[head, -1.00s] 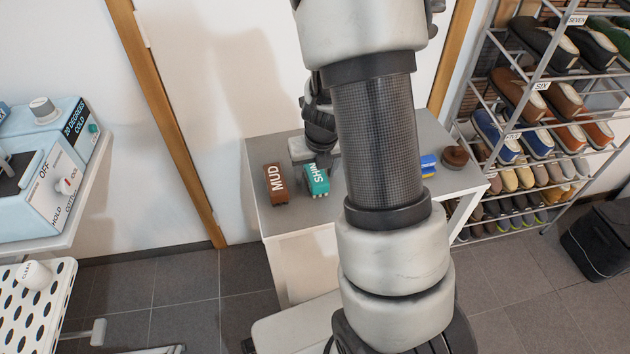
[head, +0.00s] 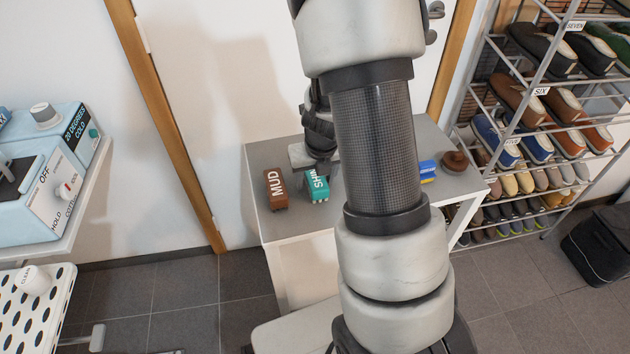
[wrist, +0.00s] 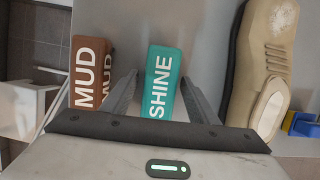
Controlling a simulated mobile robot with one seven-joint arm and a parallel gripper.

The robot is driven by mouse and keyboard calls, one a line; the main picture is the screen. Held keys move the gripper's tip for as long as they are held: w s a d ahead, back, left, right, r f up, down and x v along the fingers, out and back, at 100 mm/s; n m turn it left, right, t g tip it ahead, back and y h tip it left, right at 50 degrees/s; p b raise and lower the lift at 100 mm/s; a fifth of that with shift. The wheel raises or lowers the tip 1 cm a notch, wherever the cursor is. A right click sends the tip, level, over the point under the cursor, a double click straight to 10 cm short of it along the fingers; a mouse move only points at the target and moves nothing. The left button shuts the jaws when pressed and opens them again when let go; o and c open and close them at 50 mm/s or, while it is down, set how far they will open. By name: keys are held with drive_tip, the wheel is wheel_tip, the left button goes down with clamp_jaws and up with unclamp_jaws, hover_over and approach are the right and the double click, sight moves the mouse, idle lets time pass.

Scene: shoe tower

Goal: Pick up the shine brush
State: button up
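The shine brush is a teal block with white lettering (head: 317,186) on the grey table top in the head view, just left of my arm. In the wrist view the shine brush (wrist: 163,84) lies between the two fingers of my gripper (wrist: 164,85). The fingers stand apart, one on each side of it, with a visible gap on both sides. The brush appears to rest on the table. In the head view my fingertips are largely hidden by my own arm.
A brown MUD brush (head: 276,189) lies close to the left; it also shows in the wrist view (wrist: 89,72). A beige shoe (wrist: 262,65) lies to the right. A blue item (head: 428,170) and a round brown item (head: 455,161) sit at the table's right end. A shoe rack (head: 540,92) stands at right.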

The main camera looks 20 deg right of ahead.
sight(315, 175)
drive_tip(key=c, duration=1)
wheel_tip(315, 175, up, 11)
drive_tip(key=p, duration=0.6)
drive_tip(key=shift+f, duration=0.2)
drive_tip(key=o, duration=0.4)
drive_tip(key=shift+c, duration=1)
